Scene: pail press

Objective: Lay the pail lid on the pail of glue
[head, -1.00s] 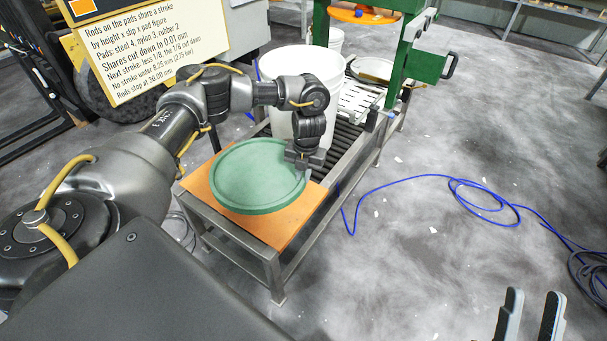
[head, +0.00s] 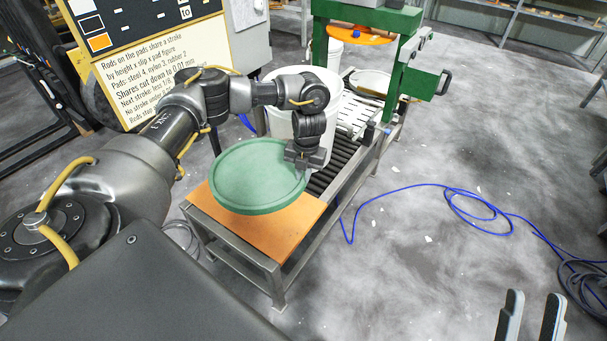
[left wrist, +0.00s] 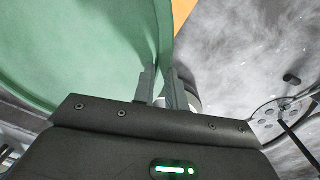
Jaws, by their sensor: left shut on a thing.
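The pail lid (head: 258,175) is a round green disc with a raised rim, held roughly level a little above an orange board. My left gripper (head: 304,162) is shut on the lid's right rim; in the left wrist view its fingers (left wrist: 163,88) straddle the rim of the lid (left wrist: 75,50). The white pail (head: 281,122) stands upright behind the lid on the rollers, partly hidden by my left arm. The glue inside it is not visible. My right gripper (head: 533,298) is at the bottom right, fingers apart and empty.
The orange board (head: 268,232) covers the near end of a metal-framed roller conveyor (head: 345,168). A green press (head: 405,70) with an orange disc (head: 358,34) stands beyond the pail. A sign (head: 150,70) is behind. A blue hose (head: 400,190) lies on the open floor at right.

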